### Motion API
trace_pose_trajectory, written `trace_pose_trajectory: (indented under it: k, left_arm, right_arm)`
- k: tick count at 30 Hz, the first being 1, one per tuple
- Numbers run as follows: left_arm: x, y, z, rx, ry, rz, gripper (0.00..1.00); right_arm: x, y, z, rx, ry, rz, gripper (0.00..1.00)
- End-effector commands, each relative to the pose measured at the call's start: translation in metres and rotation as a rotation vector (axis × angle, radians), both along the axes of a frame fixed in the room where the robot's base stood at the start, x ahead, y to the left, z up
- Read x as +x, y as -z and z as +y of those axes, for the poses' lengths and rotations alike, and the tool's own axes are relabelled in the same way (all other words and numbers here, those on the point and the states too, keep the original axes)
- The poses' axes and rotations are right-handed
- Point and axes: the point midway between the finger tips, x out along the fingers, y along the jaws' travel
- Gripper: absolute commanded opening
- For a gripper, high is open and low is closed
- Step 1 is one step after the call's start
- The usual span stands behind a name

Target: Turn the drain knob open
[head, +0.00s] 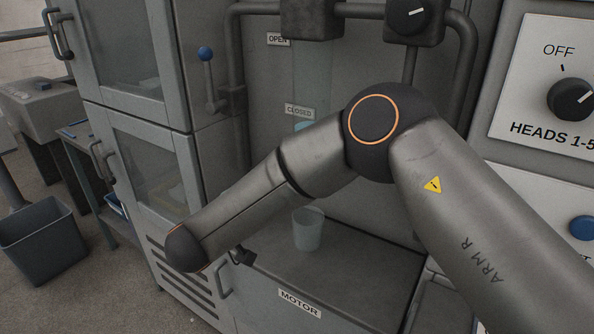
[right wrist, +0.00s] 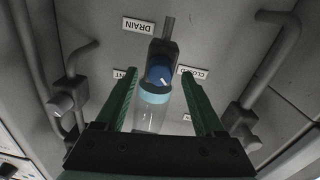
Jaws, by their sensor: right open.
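In the right wrist view a blue knob (right wrist: 160,72) with a white mark towards its lower right sits on a dark body on a short pipe. An upside-down DRAIN label (right wrist: 139,25) is above it, and an upside-down CLOSED label (right wrist: 195,72) is to its right. My right gripper (right wrist: 160,76) is open, with one green finger on each side of the knob in the picture. I see no contact. In the head view my right arm crosses the middle, and I cannot make out this knob there. My left gripper is not in view.
A clear jar with a light blue top (right wrist: 152,112) shows just below the knob, between the fingers in the picture. Pipes flank both sides. In the head view a clear cup (head: 308,229) stands on the MOTOR housing, and a blue-balled lever (head: 206,55) is on the cabinet.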

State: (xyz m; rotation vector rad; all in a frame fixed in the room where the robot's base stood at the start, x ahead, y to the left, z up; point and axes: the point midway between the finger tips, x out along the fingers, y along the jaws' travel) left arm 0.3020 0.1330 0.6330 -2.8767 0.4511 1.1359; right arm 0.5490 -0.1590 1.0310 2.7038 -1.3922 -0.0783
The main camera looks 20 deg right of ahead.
Motion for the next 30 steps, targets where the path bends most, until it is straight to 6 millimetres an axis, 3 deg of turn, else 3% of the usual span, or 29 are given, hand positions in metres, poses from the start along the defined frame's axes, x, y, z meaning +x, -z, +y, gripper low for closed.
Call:
trace_pose_trajectory:
  k: [13, 30]
  left_arm:
    - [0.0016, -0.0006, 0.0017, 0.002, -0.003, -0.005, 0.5]
    - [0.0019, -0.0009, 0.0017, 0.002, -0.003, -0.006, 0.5]
  right_arm:
    - [0.0038, 0.0, -0.0058, 0.0, -0.001, 0.0, 0.7]
    - [0.0036, 0.0, -0.0057, 0.0, 0.0, 0.0, 0.07]
